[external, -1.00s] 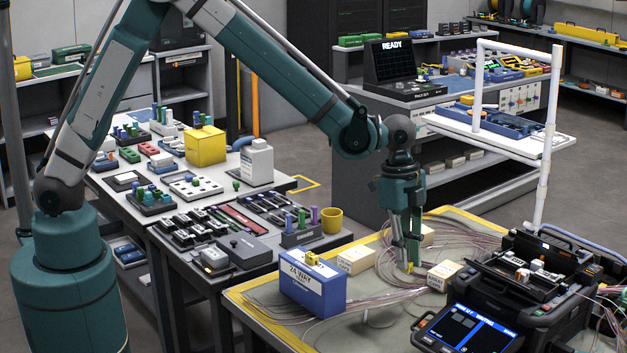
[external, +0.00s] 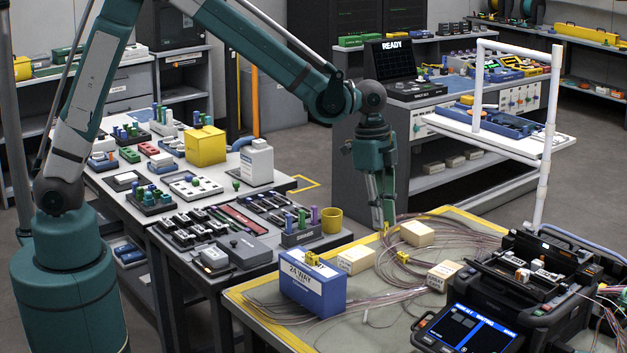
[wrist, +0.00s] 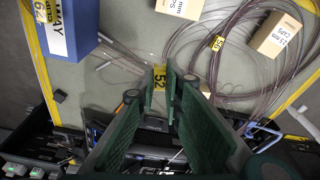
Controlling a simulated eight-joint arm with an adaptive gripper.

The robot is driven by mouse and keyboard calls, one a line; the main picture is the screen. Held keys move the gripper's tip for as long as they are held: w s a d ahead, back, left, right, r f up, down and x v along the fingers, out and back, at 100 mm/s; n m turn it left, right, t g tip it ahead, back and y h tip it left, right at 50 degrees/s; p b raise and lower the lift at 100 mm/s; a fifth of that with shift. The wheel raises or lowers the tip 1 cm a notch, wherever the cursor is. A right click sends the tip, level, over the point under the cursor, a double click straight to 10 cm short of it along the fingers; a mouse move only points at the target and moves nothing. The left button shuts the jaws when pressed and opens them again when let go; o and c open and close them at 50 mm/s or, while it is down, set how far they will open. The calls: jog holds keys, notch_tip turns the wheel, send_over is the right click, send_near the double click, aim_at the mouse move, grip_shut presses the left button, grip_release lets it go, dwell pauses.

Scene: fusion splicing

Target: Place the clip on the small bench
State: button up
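A small yellow clip marked 52 (wrist: 159,78) sits between my fingertips in the wrist view. My gripper (wrist: 160,82) is closed on it from both sides. In the external view my gripper (external: 383,226) points down above the far edge of the yellow-edged work table (external: 350,325), with a speck of yellow at its tips. A dark bench (external: 160,222) with trays and coloured parts stands left of the table. I cannot tell which surface is the small bench.
A blue box (external: 312,288) with a yellow tag on top, several cream boxes (external: 356,260) and loose fibre coils lie on the work table. A black splicer (external: 530,270) stands at its right. A yellow cup (external: 332,220) stands on the dark bench's near right corner.

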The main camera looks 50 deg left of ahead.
jog(key=a+n, duration=0.3)
jog(key=a, duration=1.7)
jog(key=n, duration=0.3)
send_over(275, 238)
jog(key=shift+t+y, duration=0.3)
jog(key=shift+t, duration=0.1)
jog(key=shift+s+a+f, duration=0.1)
jog(key=shift+a+f, duration=0.05)
jog(key=shift+f, duration=1.2)
jog(key=shift+s+a+f, duration=0.1)
jog(key=shift+f, duration=1.25)
jog(key=shift+f+b, duration=0.65)
jog(key=shift+f, duration=2.3)
jog(key=shift+f, duration=0.1)
jog(key=shift+w+f+b, duration=0.1)
jog(key=shift+f+b, duration=0.35)
jog(key=shift+f, duration=1.55)
